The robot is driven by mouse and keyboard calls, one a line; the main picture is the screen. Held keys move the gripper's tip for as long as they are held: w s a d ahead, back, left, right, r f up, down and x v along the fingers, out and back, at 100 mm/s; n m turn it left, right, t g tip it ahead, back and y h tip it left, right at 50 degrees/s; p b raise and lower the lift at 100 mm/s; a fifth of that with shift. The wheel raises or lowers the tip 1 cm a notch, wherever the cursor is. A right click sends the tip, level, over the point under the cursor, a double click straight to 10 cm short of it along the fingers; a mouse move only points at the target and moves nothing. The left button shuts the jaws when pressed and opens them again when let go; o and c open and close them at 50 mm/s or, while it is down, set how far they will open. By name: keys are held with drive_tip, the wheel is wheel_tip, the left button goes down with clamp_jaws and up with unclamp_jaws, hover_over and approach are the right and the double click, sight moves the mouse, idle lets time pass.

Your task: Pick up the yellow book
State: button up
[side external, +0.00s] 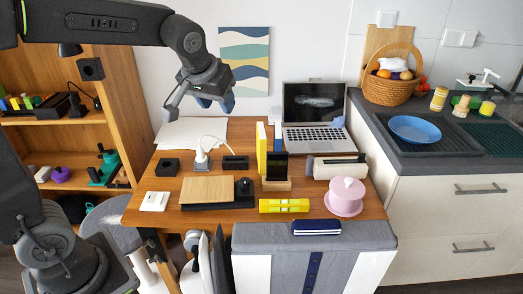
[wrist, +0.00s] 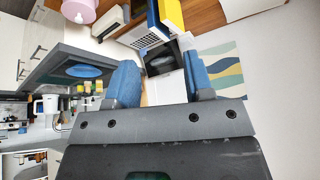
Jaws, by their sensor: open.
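The yellow book (side external: 261,148) stands upright on the wooden desk, left of the laptop and behind a small dark screen on a wooden stand. It also shows at the top edge of the wrist view (wrist: 172,14), partly cut off, beside a blue item. My gripper (side external: 215,103) is raised well above the desk at the upper left of the book, apart from it. Its two blue fingers show in the wrist view (wrist: 160,78), spread apart with nothing held between them.
The dark-screened stand (side external: 275,166) is close in front of the book. A laptop (side external: 314,115), a white-and-grey device (side external: 340,167) and a pink round box (side external: 345,196) lie to the right. A yellow level (side external: 284,205) lies in front. A wooden board (side external: 207,189) lies left.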

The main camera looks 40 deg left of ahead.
drive_tip(key=w+a+f+n, duration=0.1)
drive_tip(key=w+a+f, duration=0.15)
drive_tip(key=w, duration=0.55)
drive_tip(key=n+y, duration=0.2)
drive_tip(key=n, duration=0.2)
approach(262, 131)
drive_tip(key=shift+g, duration=0.3)
drive_tip(key=x, duration=0.5)
drive_tip(key=shift+w, duration=0.3)
drive_tip(key=shift+x, duration=2.8)
drive_tip(key=shift+s+a, duration=0.1)
drive_tip(key=shift+c, duration=0.4)
clamp_jaws()
drive_tip(key=shift+r, duration=0.1)
